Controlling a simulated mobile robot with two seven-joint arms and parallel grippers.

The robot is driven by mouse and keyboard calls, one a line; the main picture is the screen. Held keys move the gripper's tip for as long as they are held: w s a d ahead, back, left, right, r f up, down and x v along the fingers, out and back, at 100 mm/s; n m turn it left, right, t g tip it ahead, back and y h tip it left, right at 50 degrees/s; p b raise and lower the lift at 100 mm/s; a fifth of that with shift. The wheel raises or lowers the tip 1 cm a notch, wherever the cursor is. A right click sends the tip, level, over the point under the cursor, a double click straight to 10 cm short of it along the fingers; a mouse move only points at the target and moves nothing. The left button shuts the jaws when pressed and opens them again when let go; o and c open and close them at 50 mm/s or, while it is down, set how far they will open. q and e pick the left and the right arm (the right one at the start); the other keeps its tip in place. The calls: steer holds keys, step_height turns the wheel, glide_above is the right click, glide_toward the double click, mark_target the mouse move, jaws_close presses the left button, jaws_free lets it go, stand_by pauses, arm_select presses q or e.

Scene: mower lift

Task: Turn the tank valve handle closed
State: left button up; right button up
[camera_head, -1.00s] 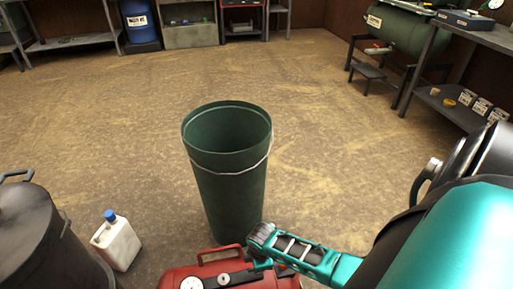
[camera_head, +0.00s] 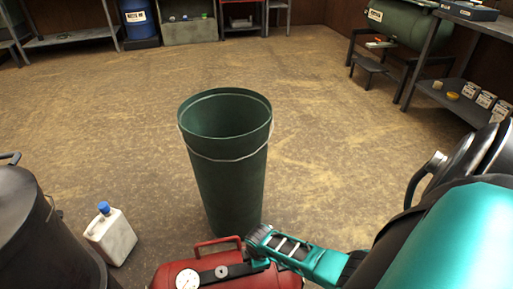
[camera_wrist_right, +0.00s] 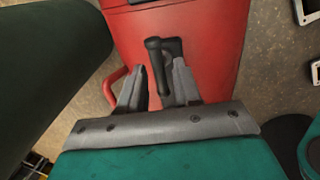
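The red tank (camera_head: 225,268) lies at the bottom edge of the head view, with a white gauge (camera_head: 187,279) on its black top strip. It fills the middle of the right wrist view (camera_wrist_right: 215,40). The black valve handle (camera_wrist_right: 156,62) stands out between the two fingertips of my right gripper (camera_wrist_right: 160,78). The fingers are apart, with small gaps seen beside the handle; I cannot tell whether either touches it. In the head view my right gripper (camera_head: 256,240) is over the tank's right part and hides the handle. My left gripper is in neither view.
A tall green bin (camera_head: 228,180) stands just behind the tank. A white jug (camera_head: 111,238) with a blue cap and a dark drum (camera_head: 35,235) stand at the left. Shelves (camera_head: 455,90) line the right.

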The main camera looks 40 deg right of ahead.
steer(key=c, duration=0.4)
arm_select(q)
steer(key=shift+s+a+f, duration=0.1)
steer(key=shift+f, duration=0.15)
arm_select(e)
jaws_close()
